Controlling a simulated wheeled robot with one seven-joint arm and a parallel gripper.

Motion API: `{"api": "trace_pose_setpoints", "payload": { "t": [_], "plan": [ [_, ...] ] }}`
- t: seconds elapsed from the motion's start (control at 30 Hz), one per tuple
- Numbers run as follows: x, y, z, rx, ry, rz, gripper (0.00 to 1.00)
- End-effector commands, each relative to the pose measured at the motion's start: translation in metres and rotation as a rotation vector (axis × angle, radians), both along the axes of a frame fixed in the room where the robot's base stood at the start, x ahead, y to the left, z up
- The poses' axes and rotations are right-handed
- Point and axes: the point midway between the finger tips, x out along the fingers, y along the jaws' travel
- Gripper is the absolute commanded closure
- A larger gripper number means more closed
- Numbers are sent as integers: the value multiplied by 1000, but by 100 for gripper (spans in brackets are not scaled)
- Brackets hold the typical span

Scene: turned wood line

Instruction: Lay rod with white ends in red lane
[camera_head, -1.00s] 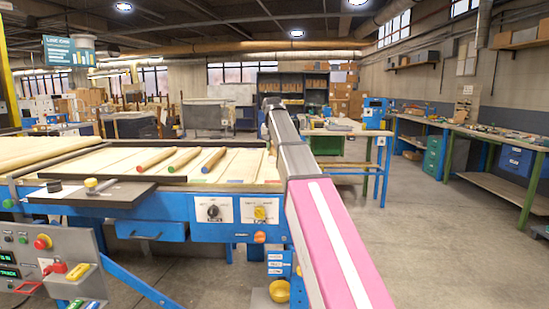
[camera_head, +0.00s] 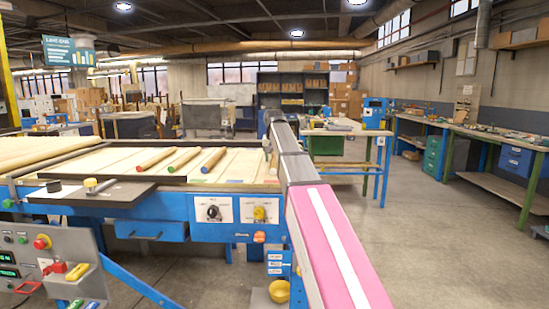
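A light wooden sorting table (camera_head: 100,156) stands left of my arm. Three wooden rods lie slanted on it: one with a red end (camera_head: 142,168), one with a green end (camera_head: 173,168) and one with a blue end (camera_head: 206,168). Small green and blue marks show near the table's front edge; I cannot clearly make out a red one. A small tan and grey shape (camera_head: 270,157) shows just left of my arm; I cannot tell whether it is a rod. I see no clear white-ended rod. My gripper is hidden behind my arm.
A dark shelf (camera_head: 72,197) with a small dark cylinder and a pale tool juts from the table's front. A control panel (camera_head: 45,262) stands at lower left. A workbench (camera_head: 345,132) stands behind my arm. The floor on the right is clear.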

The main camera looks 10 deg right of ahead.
Motion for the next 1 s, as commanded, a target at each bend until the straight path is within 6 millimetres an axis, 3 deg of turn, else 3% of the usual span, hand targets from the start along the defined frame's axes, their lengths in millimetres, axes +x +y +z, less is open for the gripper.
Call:
{"api": "trace_pose_setpoints", "payload": {
  "t": [0.27, 0.43, 1.0],
  "plan": [
    [0, 0, 1, 0, 0, 0, 43],
    [-2, 0, 11, 0, 0, 0, 43],
    [-28, 5, 106, 0, -1, 0, 43]
  ]
}}
